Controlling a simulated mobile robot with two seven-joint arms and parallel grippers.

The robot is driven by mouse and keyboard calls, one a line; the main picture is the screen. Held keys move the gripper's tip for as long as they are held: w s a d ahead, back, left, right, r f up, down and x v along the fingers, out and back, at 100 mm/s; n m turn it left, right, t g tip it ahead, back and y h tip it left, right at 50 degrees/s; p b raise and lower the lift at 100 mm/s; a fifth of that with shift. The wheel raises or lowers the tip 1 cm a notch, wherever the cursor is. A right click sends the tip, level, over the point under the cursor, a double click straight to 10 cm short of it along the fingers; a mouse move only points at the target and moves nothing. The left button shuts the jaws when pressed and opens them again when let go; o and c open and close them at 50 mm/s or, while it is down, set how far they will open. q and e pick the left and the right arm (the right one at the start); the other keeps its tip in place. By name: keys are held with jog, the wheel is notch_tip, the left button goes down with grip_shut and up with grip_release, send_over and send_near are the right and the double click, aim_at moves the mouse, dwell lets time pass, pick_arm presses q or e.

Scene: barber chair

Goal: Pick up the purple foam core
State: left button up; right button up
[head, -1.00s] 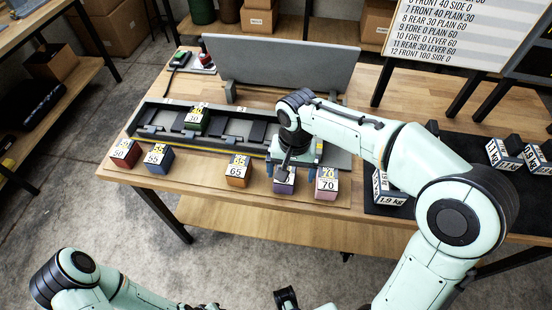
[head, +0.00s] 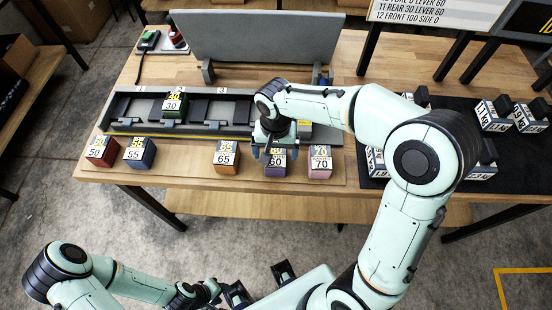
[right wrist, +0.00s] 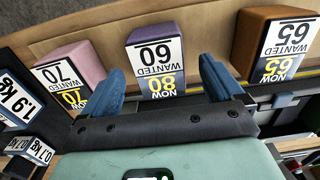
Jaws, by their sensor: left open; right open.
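The purple foam core (head: 275,172), labelled 60, stands at the front edge of the bench, between the orange and pink blocks. My right gripper (head: 268,152) is over it in the head view and hides part of it. The right gripper's blue fingers (right wrist: 163,86) are spread open, one toward each side of the core, with nothing gripped. My left gripper (head: 260,284) is low in the head view, open and empty, away from the bench.
The orange 65 block (head: 226,158) and pink 70 block (head: 320,160) flank the core closely. Red (head: 101,151) and blue (head: 139,153) blocks stand further left. Behind is a slotted grey tray (head: 233,110) holding a green 30 block (head: 174,106). Weights sit on a black mat (head: 430,150) at right.

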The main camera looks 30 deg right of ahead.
aim_at(276, 155)
notch_tip(276, 155, down, 4)
jog(key=shift+d+f, duration=0.1)
jog(key=c, duration=1.1)
